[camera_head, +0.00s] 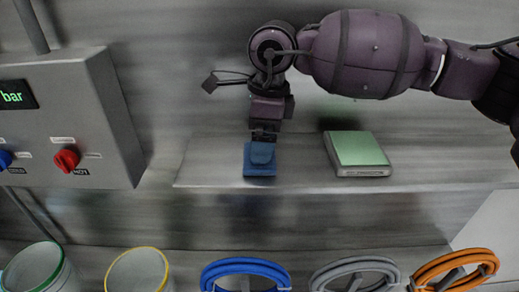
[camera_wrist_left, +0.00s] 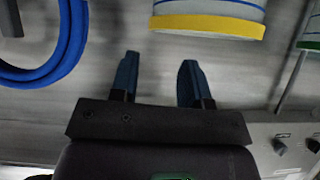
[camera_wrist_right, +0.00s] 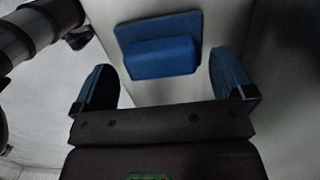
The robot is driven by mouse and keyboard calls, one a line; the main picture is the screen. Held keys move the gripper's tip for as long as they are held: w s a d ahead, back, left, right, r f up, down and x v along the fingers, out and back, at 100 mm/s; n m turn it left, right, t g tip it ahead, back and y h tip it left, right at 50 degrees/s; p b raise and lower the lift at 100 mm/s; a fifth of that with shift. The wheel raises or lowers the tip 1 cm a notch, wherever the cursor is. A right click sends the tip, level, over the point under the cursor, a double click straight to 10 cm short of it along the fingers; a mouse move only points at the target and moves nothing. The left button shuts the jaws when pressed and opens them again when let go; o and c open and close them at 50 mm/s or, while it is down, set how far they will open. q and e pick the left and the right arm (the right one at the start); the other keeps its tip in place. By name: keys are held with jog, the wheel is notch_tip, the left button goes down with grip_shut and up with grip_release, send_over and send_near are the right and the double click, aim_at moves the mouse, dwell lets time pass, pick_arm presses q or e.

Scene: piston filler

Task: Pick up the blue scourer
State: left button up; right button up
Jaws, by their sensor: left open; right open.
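The blue scourer (camera_head: 259,171), a flat pad with a raised block, lies on the metal shelf (camera_head: 220,180). In the right wrist view the scourer (camera_wrist_right: 160,57) is ahead of the fingers, its block between their lines. My right gripper (camera_head: 262,152) is open, above and partly in front of the scourer; in its wrist view the right gripper (camera_wrist_right: 162,65) holds nothing. I cannot tell whether it touches the scourer. My left gripper (camera_wrist_left: 158,70) shows only in its own wrist view, open and empty, away from the scourer.
A green-topped box (camera_head: 360,150) stands on the shelf right of the scourer. A control box (camera_head: 85,110) with knobs is at the left. Blue (camera_head: 245,266), grey (camera_head: 355,268) and orange (camera_head: 455,262) hose coils and rimmed containers (camera_head: 140,268) are below. The shelf left of the scourer is clear.

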notch_tip(320, 180, down, 2)
jog(key=shift+a+f, duration=0.1)
jog(key=shift+a, duration=0.05)
jog(key=shift+c, duration=0.3)
jog(key=c, duration=0.9)
jog(key=shift+r, duration=0.2)
jog(key=shift+r+b, duration=0.75)
jog(key=shift+r, duration=9.2)
